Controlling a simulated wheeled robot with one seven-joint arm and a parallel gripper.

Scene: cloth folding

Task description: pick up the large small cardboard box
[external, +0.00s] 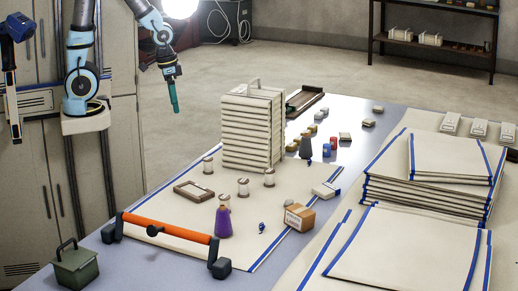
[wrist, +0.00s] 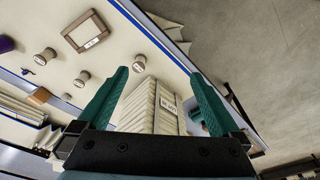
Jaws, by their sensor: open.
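A small brown cardboard box (external: 299,217) with a light label sits on the table near its middle right, beside the cream cloth's blue edge. A small brown block, which looks like the same box (wrist: 39,97), shows at the left of the wrist view. My gripper (external: 175,108) hangs above the floor, left of the table and well away from the box. In the wrist view its two teal fingers (wrist: 161,95) are spread wide with nothing held between them. The tall stack of folded cream cloth (wrist: 152,110) lies beyond the fingers there.
Several spools, a purple bottle (external: 223,221), a wooden frame (external: 194,192) and an orange-handled bar (external: 165,231) surround the box's left side. Folded cloth piles (external: 425,180) fill the right. A green case (external: 76,266) stands front left.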

